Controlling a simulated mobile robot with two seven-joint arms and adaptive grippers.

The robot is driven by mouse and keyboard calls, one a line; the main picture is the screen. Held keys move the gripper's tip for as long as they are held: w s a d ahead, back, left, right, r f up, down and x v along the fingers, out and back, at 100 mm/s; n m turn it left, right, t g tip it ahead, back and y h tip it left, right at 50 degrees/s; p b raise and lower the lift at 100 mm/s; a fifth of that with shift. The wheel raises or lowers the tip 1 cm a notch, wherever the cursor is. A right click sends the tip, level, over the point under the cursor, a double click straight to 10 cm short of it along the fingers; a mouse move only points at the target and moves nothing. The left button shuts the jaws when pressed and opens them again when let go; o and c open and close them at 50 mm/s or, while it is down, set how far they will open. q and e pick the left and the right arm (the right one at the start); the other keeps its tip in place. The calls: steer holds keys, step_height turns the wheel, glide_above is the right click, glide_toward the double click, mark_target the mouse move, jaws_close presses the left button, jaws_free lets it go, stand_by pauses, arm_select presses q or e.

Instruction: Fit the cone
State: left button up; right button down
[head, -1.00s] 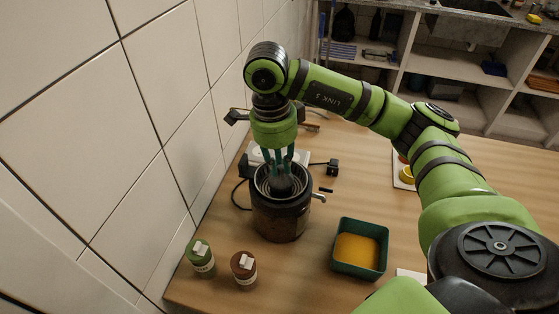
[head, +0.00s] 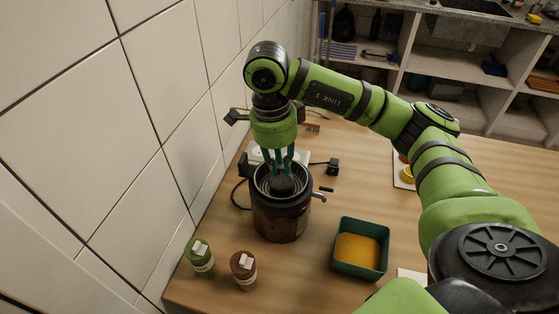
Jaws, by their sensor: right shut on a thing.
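A dark cone (head: 283,185) sits in the round open top of a brown-black grinder (head: 281,218), inside its light ringed rim. My right gripper (head: 279,168) points straight down over the grinder, its teal fingers shut on the top of the cone. The lower part of the cone is hidden inside the grinder, so I cannot tell how deep it sits. My left gripper does not show.
A green-lidded jar (head: 201,257) and a brown-lidded jar (head: 244,267) stand at the front left. A green tray (head: 376,270) with orange contents is at the right. A black plug (head: 333,167) and a white power strip lie behind the grinder. A tiled wall bounds the left.

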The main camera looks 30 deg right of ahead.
stand_by(0.3)
stand_by(0.4)
steer(key=c, duration=1.1)
jaws_free()
steer(key=o, duration=0.5)
steer(key=shift+c, duration=0.2)
steer(key=shift+r, duration=0.1)
steer(key=shift+r+p, duration=2.85)
steer(key=shift+r, duration=0.55)
